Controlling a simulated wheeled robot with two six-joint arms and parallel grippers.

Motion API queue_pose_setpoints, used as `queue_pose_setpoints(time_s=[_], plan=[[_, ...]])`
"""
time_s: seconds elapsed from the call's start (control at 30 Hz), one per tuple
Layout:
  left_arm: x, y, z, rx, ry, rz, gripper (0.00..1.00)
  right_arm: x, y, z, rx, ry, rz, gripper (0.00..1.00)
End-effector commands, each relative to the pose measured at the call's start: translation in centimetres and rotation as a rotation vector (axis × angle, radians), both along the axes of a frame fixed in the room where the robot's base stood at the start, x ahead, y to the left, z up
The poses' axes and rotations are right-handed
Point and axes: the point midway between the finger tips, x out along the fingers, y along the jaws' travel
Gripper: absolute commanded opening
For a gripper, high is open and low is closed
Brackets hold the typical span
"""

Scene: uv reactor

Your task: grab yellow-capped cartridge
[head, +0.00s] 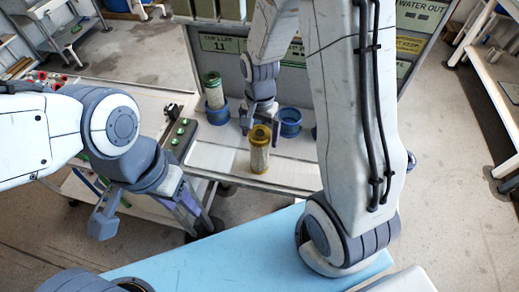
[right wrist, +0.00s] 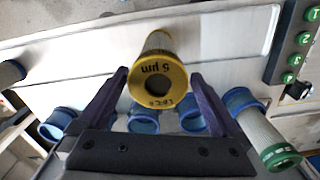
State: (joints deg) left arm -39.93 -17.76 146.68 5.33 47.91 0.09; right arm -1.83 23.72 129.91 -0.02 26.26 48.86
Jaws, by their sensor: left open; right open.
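The yellow-capped cartridge (head: 258,152) stands upright on the white tray-like bench (head: 213,157). Its body is pale, with yellow at top and bottom. My right gripper (head: 260,122) is open, just behind and above it in the head view. In the right wrist view, the yellow cap (right wrist: 158,84), marked "5 µm", shows between the two open fingers, with space on both sides; no grip on it is visible. My left gripper (head: 150,215) is open and empty, low at the left, away from the cartridge.
A green-capped cartridge (head: 214,92) stands in a blue cup (head: 217,114) behind. Another blue cup (head: 290,122) looks empty. A panel with green buttons (head: 180,135) lies left of the cartridge. A light blue surface (head: 230,250) fills the front.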

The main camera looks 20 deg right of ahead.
Motion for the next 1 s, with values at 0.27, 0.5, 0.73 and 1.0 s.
queue_pose_setpoints(time_s=[0.27, 0.5, 0.73, 1.0], plan=[[0.0, 0.0, 1.2, 0.0, 0.0, 0.001, 0.5, -0.6, 0.2, -3.7, 0.0, 0.006, 0.002, 1.0], [0.0, 0.0, 1.3, 0.0, 0.0, 0.001, 0.5, -0.6, 0.1, -4.6, 0.0, 0.001, 0.002, 1.0], [0.0, 0.0, 1.2, 0.0, 0.0, 0.001, 0.5, -0.6, 0.2, -4.5, 0.0, 0.001, 0.002, 0.54], [0.0, 0.0, 1.2, 0.0, 0.0, 0.001, 0.5, -0.6, 0.2, -4.5, 0.0, 0.001, 0.002, 0.12]])
